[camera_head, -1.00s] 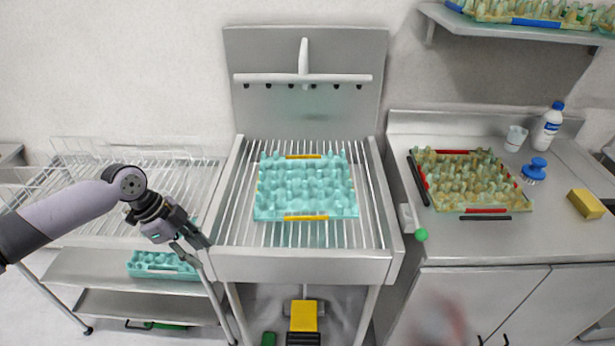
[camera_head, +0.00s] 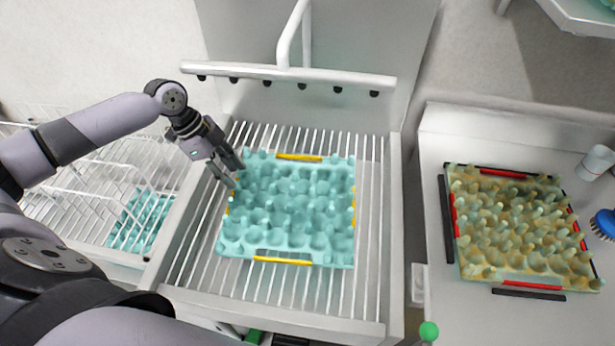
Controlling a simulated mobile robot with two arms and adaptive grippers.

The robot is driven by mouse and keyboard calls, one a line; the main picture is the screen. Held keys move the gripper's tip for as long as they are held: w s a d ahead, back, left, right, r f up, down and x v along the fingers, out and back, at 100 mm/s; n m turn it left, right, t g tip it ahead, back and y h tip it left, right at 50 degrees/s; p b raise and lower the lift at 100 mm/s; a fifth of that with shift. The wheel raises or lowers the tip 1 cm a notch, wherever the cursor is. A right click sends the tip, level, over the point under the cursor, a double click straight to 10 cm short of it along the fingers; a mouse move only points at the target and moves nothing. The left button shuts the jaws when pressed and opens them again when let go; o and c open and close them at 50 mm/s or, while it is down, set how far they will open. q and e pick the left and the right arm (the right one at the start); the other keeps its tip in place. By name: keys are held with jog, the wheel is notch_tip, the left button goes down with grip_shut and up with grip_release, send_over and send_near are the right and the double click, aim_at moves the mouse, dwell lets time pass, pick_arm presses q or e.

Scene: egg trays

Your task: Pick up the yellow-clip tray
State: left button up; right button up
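The yellow-clip tray (camera_head: 290,215) is a turquoise egg tray with yellow clips on its edges. It lies flat on the slatted rack of the washing station in the middle of the head view. My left gripper (camera_head: 233,175) is at the tray's upper left corner, with its fingers apart. One finger appears close to the tray's left edge; I cannot tell whether it touches. The tray still rests on the slats. My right gripper is not in view; a large arm part of mine fills the lower left.
A dirty tray with red clips (camera_head: 520,228) lies on the right counter (camera_head: 440,290), beside a blue brush (camera_head: 606,222) and a white bottle (camera_head: 596,162). A spray bar (camera_head: 290,72) crosses above the rack's back. A wire rack (camera_head: 70,205) stands left, with another turquoise tray (camera_head: 142,220) below.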

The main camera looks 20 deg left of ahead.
aim_at(291, 187)
pick_arm(q)
jog(key=shift+w+d+r, duration=0.1)
jog(key=shift+w+r, duration=0.05)
jog(key=shift+w, duration=0.05)
jog(key=d, duration=0.1)
jog(key=d+p, duration=0.1)
jog(key=d, duration=0.2)
jog(key=shift+w+r+p, duration=0.3)
jog(key=shift+w+p, duration=0.05)
jog(key=d, duration=0.1)
jog(key=w+d+p, duration=0.1)
jog(key=d, duration=0.1)
jog(key=shift+w+d, duration=0.1)
jog(key=shift+d, duration=0.15)
jog(key=d, duration=0.1)
jog(key=w+d, duration=0.1)
jog(key=d+p, duration=0.1)
jog(key=shift+w+d+f, duration=0.2)
jog(key=shift+w+d, duration=0.05)
jog(key=shift+d, duration=0.1)
jog(key=p+x, duration=0.1)
jog(key=x, duration=0.4)
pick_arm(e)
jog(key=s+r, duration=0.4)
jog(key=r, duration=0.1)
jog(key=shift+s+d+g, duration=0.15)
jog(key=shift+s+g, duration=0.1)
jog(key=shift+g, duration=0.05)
pick_arm(q)
jog(key=shift+c, duration=0.6)
